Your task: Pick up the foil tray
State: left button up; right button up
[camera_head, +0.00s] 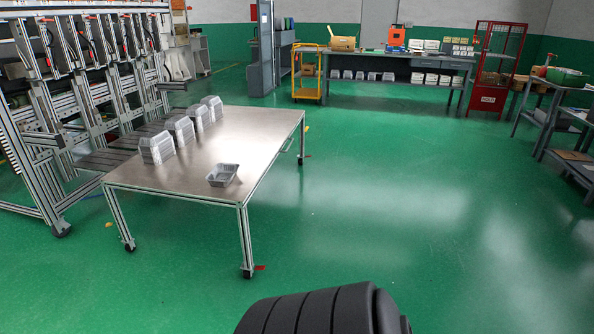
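A single foil tray (223,175) lies open side up on the metal-topped table (190,188), close to its near right corner. It is small, silver and shallow, with slanted walls. Several stacks of similar foil trays stand along the table's left side, including a near stack (157,149), a middle one (180,130) and a far one (212,107). Neither of my grippers shows in the head view. A black rounded part at the bottom edge is likely mine, and it is well apart from the table.
A metal frame machine (75,80) stands against the table's left side. Green floor (400,220) is open to the right and in front. A yellow cart (307,75), a long workbench (400,68) and a red cage cabinet (497,68) stand at the back. Grey shelves (570,115) stand at right.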

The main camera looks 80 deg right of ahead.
aim_at(222, 174)
jog(key=z, duration=2.2)
